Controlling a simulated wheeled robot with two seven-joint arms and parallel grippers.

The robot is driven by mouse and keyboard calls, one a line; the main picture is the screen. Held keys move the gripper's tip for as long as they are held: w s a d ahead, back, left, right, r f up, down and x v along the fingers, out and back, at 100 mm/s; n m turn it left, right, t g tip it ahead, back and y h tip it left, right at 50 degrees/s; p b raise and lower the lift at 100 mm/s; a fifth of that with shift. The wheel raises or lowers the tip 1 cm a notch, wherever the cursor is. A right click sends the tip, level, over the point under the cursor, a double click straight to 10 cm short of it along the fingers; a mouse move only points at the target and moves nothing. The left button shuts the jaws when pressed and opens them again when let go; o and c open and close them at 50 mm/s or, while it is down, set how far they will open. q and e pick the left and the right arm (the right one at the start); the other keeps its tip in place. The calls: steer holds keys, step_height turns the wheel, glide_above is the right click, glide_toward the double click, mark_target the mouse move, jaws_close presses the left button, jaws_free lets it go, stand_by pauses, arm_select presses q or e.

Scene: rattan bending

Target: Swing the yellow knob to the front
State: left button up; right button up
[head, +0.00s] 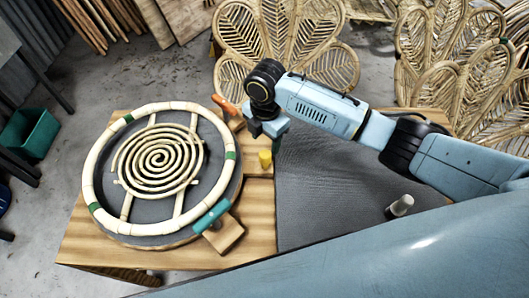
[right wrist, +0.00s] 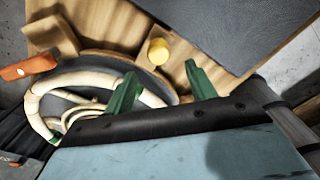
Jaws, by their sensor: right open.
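The yellow knob (head: 265,159) stands on the wooden table just right of the round rattan form. My right gripper (head: 277,148) is above the table, close beside the knob in the picture. In the right wrist view its green fingers (right wrist: 163,82) are apart and empty. The knob (right wrist: 158,50) shows there just beyond and between the fingertips, with no visible contact. The rattan ring (head: 91,181) with a spiral inside lies on a dark round disc. My left gripper is not in view.
A teal handle (head: 211,215) on a wooden block sits at the ring's front right, and an orange handle (head: 226,106) at its back right. A grey mat (head: 335,190) covers the table's right side, with a pale cylinder (head: 402,205) on it. Woven rattan chair backs (head: 285,35) stand behind.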

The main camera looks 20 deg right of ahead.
mark_target(265, 154)
step_height(265, 154, down, 4)
steer(key=shift+f, duration=0.1)
step_height(265, 154, down, 2)
steer(key=shift+w+f+b, duration=0.1)
steer(key=shift+f+b, duration=0.15)
steer(key=shift+b, duration=0.1)
steer(key=shift+f, duration=0.75)
steer(key=shift+c, duration=0.2)
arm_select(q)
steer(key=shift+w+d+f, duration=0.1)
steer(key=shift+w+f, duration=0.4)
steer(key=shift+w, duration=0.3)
arm_select(e)
jaws_close()
